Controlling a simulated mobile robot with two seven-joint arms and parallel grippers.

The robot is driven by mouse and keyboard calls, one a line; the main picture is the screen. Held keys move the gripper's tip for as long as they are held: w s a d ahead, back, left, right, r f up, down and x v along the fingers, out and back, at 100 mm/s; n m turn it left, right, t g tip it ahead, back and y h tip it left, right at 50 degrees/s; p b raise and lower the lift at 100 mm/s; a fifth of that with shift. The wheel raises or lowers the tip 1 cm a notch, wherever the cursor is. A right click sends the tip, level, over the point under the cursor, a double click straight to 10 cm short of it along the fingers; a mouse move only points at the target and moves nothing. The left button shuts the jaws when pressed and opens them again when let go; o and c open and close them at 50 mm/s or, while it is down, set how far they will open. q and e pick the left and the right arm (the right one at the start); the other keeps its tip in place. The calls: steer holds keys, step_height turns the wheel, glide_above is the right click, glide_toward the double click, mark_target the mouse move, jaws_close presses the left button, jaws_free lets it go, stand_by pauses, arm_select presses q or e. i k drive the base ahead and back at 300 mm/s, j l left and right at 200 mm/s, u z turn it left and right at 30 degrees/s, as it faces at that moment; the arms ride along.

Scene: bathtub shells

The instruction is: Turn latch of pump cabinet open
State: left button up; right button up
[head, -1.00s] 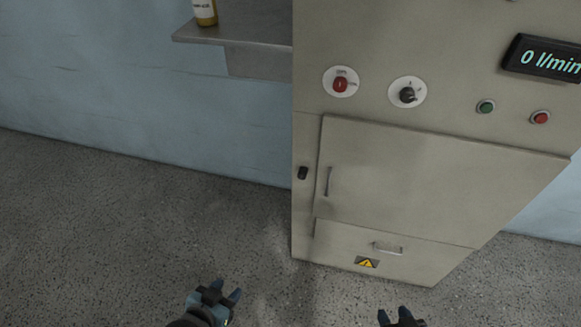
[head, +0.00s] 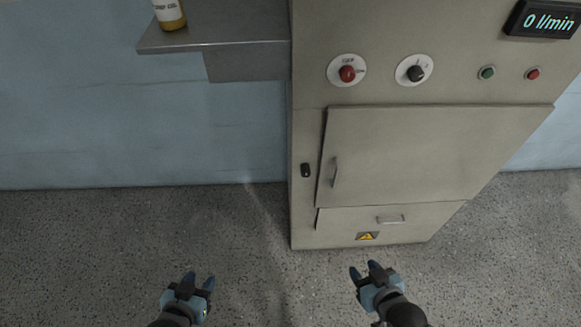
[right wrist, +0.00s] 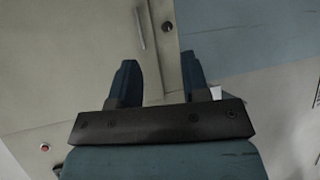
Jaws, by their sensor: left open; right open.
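The pump cabinet (head: 420,150) is a beige-grey metal box at the right of the head view, its door closed. The small black latch (head: 305,170) sits on the frame left of the door, beside the vertical door handle (head: 335,172). In the right wrist view the latch (right wrist: 167,27) is near the top, beyond the fingers, with the handle (right wrist: 140,28) beside it. My right gripper (head: 365,271) is open and empty, low in front of the cabinet and apart from it. My left gripper (head: 199,281) is open and empty over the floor, left of the cabinet.
A metal shelf (head: 230,30) with a bottle (head: 169,13) juts out at upper left. The cabinet carries a red knob (head: 347,73), a black knob (head: 416,73), green and red buttons and a flow display (head: 543,20). The speckled floor (head: 90,250) is clear.

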mark_target(305, 169)
steer(key=i+j, duration=0.15)
steer(key=j, duration=0.4)
steer(key=i+j+z, duration=0.15)
steer(key=j, duration=1)
steer(key=i+z, duration=0.05)
